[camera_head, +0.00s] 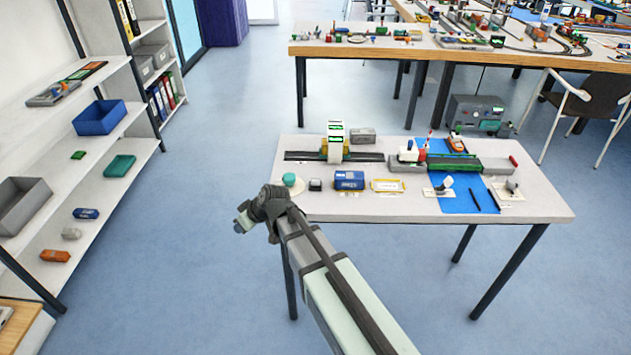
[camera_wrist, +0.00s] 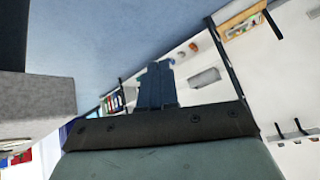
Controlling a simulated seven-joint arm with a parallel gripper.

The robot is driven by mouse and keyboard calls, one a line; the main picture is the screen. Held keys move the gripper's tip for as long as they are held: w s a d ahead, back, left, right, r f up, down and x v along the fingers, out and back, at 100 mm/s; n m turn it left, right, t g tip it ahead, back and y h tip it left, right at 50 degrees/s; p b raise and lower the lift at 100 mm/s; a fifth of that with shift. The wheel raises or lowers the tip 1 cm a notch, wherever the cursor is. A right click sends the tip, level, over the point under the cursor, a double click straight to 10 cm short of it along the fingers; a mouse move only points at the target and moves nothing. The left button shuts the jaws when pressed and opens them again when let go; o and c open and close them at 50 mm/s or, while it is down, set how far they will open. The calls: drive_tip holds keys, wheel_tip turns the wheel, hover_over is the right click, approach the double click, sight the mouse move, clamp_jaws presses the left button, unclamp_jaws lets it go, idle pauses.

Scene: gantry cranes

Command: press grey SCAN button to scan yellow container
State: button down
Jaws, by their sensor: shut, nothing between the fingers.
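My gripper (camera_head: 241,222) is at the end of my arm, off the front left corner of the table in the head view. In the wrist view its fingers (camera_wrist: 155,84) are together and empty. A small dark grey box (camera_head: 315,185) sits near the table's front left; I cannot read whether it is the SCAN button. A flat yellow-edged piece (camera_head: 388,185) lies to its right, past a blue box (camera_head: 349,180). A pale gantry crane (camera_head: 335,143) with green panels stands over a dark track behind. My gripper touches none of these.
A teal round knob (camera_head: 289,179) is at the white table's (camera_head: 365,210) left edge, close to my arm. White shelves (camera_head: 95,165) stand on the left; floor between is clear.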

drive_tip(key=w+d+r+n+t, duration=0.1)
drive_tip(key=w+r, duration=0.3)
drive_tip(key=r, duration=0.1)
wheel_tip(320, 180, up, 13)
drive_tip(key=n+t+h, duration=0.1)
drive_tip(key=n+t, duration=0.3)
drive_tip(key=n, duration=0.1)
hover_over(317, 182)
drive_tip(key=shift+s+f, duration=0.1)
drive_tip(key=shift+f, duration=0.1)
drive_tip(key=shift+g, duration=0.3)
drive_tip(key=shift+f, duration=4.45)
drive_tip(key=shift+f, duration=0.9)
drive_tip(key=shift+r, duration=0.95)
drive_tip(key=shift+r, duration=0.1)
